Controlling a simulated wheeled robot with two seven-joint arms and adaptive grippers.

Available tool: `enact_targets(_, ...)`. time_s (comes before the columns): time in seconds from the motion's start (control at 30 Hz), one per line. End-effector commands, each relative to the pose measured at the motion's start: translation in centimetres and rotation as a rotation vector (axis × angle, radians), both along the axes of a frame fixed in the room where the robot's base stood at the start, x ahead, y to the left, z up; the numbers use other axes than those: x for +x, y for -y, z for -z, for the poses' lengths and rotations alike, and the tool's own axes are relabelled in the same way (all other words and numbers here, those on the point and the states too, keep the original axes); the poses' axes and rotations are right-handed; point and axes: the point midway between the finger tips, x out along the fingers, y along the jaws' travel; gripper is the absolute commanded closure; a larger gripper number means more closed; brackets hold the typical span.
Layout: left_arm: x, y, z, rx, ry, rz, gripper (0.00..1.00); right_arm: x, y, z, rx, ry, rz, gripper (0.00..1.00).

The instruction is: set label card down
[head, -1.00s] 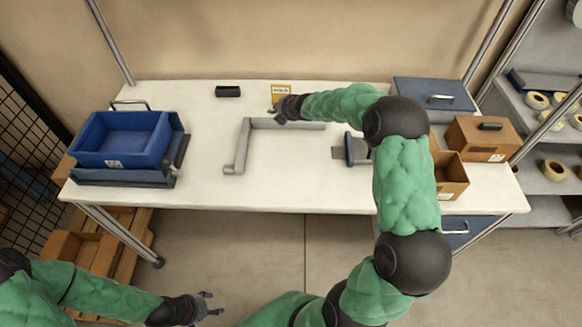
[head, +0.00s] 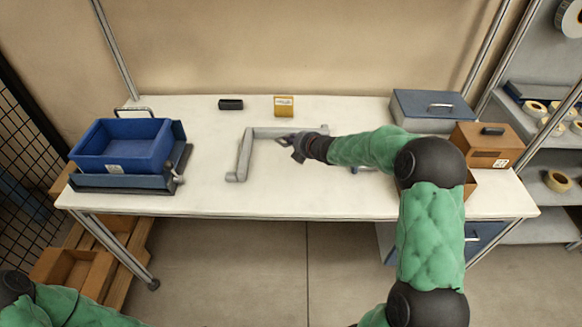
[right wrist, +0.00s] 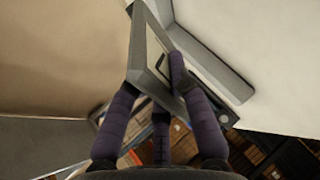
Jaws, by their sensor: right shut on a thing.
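My right gripper (head: 292,143) is above the table, by the back bar of the grey corner-shaped fence. It is shut on a thin flat piece, which I take to be the label card (head: 283,140). In the right wrist view the card (right wrist: 147,62) shows as a tilted grey-edged plate between the purple-grey fingers (right wrist: 165,85). Its printing cannot be made out. My left gripper is out of view.
The grey fence (head: 245,157) lies mid-table. A yellow box (head: 284,107) and a small black block (head: 230,104) stand at the back. A blue bin (head: 122,146) is left; a grey-blue case (head: 433,108) and brown box (head: 488,144) are right.

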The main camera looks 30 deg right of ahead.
Motion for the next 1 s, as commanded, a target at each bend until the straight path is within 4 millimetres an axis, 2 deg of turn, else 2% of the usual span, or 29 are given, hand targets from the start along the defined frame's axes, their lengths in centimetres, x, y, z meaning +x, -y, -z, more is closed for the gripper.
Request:
enact_targets(0.03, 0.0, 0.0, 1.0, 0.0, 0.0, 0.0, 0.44, 0.0, 0.0, 1.1, 0.0, -0.001, 0.0, 1.0)
enact_targets(0.1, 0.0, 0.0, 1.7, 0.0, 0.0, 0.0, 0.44, 0.0, 0.0, 2.0, 0.0, -0.001, 0.0, 1.0)
enact_targets(0.5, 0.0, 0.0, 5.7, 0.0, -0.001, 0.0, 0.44, 0.0, 0.0, 6.6, 0.0, 0.001, 0.001, 1.0)
enact_targets(0.7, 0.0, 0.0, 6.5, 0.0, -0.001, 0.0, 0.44, 0.0, 0.0, 7.5, 0.0, 0.001, 0.001, 1.0)
enact_targets(0.97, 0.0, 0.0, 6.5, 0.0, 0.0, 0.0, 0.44, 0.0, 0.0, 7.4, 0.0, 0.001, 0.001, 1.0)
enact_targets(1.0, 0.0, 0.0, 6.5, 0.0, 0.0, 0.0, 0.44, 0.0, 0.0, 7.4, 0.0, 0.001, 0.001, 0.75)
